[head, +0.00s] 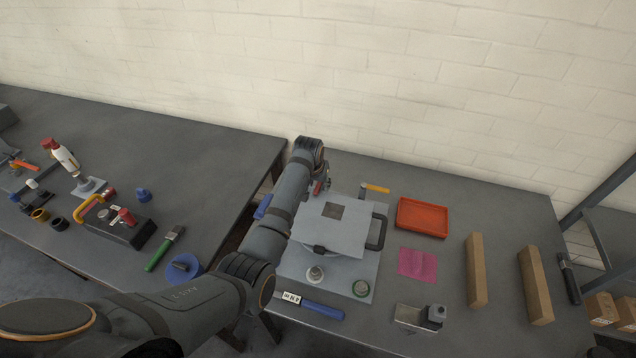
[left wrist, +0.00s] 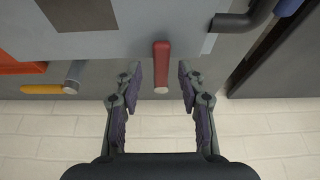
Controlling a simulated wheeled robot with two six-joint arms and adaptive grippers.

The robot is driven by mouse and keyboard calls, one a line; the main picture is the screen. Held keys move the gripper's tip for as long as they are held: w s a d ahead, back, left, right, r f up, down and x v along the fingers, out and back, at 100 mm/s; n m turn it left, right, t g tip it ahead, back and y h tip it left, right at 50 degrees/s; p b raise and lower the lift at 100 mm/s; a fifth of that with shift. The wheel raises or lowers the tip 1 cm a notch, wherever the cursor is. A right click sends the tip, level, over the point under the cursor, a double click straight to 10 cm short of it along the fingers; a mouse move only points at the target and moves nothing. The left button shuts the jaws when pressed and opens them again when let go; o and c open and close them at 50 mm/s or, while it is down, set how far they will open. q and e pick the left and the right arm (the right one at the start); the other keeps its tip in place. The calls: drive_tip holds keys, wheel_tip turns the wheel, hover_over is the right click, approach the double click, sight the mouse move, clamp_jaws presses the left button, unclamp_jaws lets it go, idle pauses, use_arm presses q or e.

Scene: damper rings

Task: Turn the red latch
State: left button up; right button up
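The red latch (left wrist: 161,66) is a short red bar at the edge of a grey plate (left wrist: 130,40). In the left wrist view it lies between the two fingers of my left gripper (left wrist: 160,78), with a gap on each side. My left gripper is open and does not visibly touch the latch. In the head view a bit of red (head: 317,188) shows beside my left gripper (head: 322,184) at the far left of the grey fixture (head: 364,270). The fingers are mostly hidden by my arm there. My right gripper is not in view.
An orange handle (head: 376,188) sticks out near the fixture's back edge. A dark curved handle (head: 377,232) stands on its right. An orange tray (head: 422,217), a pink mat (head: 417,263) and wooden bars (head: 476,270) lie to the right. The wall is close behind.

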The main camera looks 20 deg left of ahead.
use_arm(q)
drive_tip(key=shift+s+r, duration=0.1)
drive_tip(key=shift+r, duration=0.15)
drive_tip(key=v, duration=1.1)
drive_tip(key=shift+r, duration=0.25)
